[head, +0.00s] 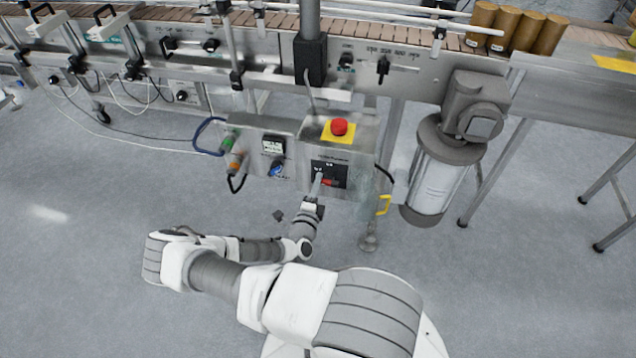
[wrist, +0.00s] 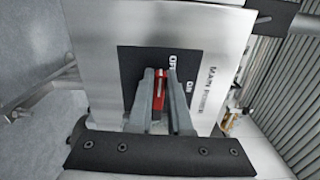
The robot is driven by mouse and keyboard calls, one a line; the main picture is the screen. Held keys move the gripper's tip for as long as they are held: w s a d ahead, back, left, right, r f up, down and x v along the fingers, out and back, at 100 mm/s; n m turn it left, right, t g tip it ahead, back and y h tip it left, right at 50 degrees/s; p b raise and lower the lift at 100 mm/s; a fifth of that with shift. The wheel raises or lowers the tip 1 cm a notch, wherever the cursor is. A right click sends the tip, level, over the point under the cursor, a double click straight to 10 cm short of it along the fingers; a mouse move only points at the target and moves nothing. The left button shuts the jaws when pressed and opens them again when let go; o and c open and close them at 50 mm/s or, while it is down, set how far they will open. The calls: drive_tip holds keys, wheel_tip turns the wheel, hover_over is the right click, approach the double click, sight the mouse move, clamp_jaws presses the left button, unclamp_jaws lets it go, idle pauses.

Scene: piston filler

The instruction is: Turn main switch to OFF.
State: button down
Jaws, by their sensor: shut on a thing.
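The main switch is a red handle (wrist: 159,88) on a black plate (wrist: 128,60) marked OFF and ON, beside the label MAIN POWER. In the wrist view my gripper (wrist: 160,82) is shut on the red handle, with one finger on each side. The handle's lower end is hidden between the fingers. I cannot tell exactly which mark the handle points to.
A red emergency button (head: 339,127) on a yellow plate sits on top of the box. A blue knob (head: 276,168) is to the left. A yellow handle (head: 384,205) and a motor (head: 440,165) are to the right. The conveyor runs behind.

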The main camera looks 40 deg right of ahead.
drive_tip(key=shift+d+n, duration=0.1)
drive_tip(key=shift+n, duration=0.2)
drive_tip(key=c, duration=0.8)
unclamp_jaws()
drive_tip(key=shift+c, duration=0.2)
